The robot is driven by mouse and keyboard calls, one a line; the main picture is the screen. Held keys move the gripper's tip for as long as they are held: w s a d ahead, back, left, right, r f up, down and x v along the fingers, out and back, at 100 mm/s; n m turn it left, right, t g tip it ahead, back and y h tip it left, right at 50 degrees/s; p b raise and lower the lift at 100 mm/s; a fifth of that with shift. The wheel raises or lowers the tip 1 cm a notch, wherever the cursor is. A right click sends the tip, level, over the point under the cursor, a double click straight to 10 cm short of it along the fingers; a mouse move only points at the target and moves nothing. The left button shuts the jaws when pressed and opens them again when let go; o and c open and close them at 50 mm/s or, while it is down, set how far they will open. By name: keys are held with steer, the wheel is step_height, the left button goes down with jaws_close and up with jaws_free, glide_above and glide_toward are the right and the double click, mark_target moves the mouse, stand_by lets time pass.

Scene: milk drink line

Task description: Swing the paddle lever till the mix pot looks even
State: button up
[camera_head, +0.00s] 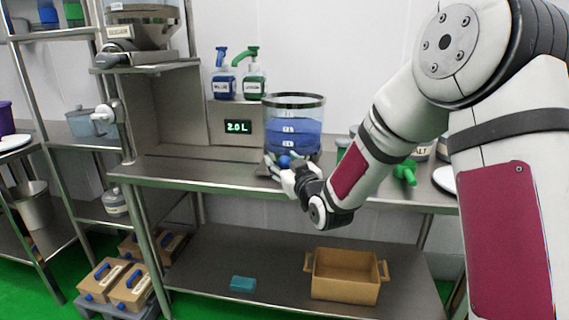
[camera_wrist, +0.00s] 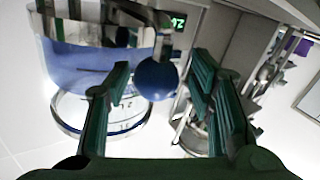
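The mix pot (camera_head: 293,112) is a clear round vessel of blue liquid with white level marks, standing on the steel counter. It also shows in the wrist view (camera_wrist: 95,65); whether the liquid is even throughout I cannot tell. The paddle lever ends in a blue ball knob (camera_wrist: 156,80), also visible low at the pot's front in the head view (camera_head: 284,161). My gripper (camera_head: 286,172) is at the knob. In the wrist view (camera_wrist: 161,66) its green fingers stand apart on either side of the knob, with visible gaps.
A green display (camera_head: 238,127) reads 2.0 L left of the pot. Blue and green pump bottles (camera_head: 223,80) stand above it. A steel hopper (camera_head: 145,32) is at upper left. A brown crate (camera_head: 346,275) and a teal block (camera_head: 243,284) rest on the lower shelf.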

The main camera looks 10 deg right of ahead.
steer(key=shift+d, duration=0.1)
steer(key=v, duration=1.2)
steer(key=s+d+f+m+g+h, duration=0.1)
steer(key=s+d+g+h, duration=0.25)
steer(key=s, duration=0.35)
steer(key=s+d+f+m+g+h, duration=0.1)
steer(key=s+d+m+g+h, duration=0.15)
steer(key=s+g, duration=0.4)
steer(key=s+r+m+g+y, duration=0.15)
steer(key=s+g, duration=0.55)
steer(key=s, duration=2.1)
step_height(320, 180, up, 22)
steer(key=t+p, duration=0.3)
steer(key=p, duration=1.7)
steer(key=shift+d+t, duration=0.3)
steer(key=shift+t, duration=0.1)
